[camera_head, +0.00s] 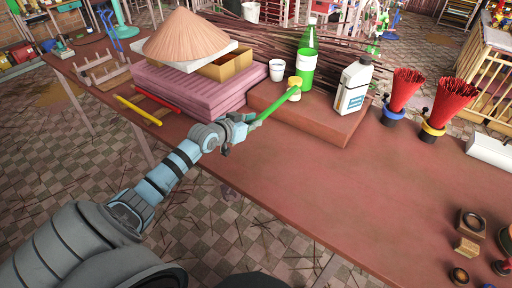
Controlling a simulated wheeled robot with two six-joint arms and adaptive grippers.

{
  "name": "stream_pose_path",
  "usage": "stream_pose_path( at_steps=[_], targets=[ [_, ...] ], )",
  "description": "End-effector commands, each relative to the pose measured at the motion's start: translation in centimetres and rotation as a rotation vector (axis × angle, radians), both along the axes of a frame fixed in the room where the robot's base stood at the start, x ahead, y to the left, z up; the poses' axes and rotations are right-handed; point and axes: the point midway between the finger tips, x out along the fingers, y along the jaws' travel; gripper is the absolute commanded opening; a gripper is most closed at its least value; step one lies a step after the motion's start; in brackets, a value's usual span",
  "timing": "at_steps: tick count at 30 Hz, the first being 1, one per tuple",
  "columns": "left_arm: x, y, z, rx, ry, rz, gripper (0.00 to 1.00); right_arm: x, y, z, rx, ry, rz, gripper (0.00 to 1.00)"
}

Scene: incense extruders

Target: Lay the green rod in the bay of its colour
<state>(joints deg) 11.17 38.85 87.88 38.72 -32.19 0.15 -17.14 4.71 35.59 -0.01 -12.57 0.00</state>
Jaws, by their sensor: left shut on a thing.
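My left gripper (241,128) is shut on the near end of the green rod (274,108). The rod slants up to the right over the front left of the brown block (310,118). Its far end shows close to a small yellow-and-white jar (294,84); I cannot tell whether they touch. A yellow rod (138,111) and a red rod (157,99) lie on the table to the left, in front of the purple stack (200,92). I cannot make out a green bay. My right gripper is not in view.
A green bottle (307,58), a white jug (354,86) and a white cup (277,70) stand at the block. Red stick bundles (403,90) stand to the right. A wooden rack (103,72) lies at far left. The table's front middle (330,195) is clear.

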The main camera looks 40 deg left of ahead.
Motion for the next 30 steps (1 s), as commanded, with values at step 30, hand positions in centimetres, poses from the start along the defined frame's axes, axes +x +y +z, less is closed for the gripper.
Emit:
stream_pose_path(
  at_steps=[30],
  targets=[
    [0.0,0.0,-10.9,0.001,-0.001,-0.001,0.35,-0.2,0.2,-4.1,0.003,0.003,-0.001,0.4]
  ],
)
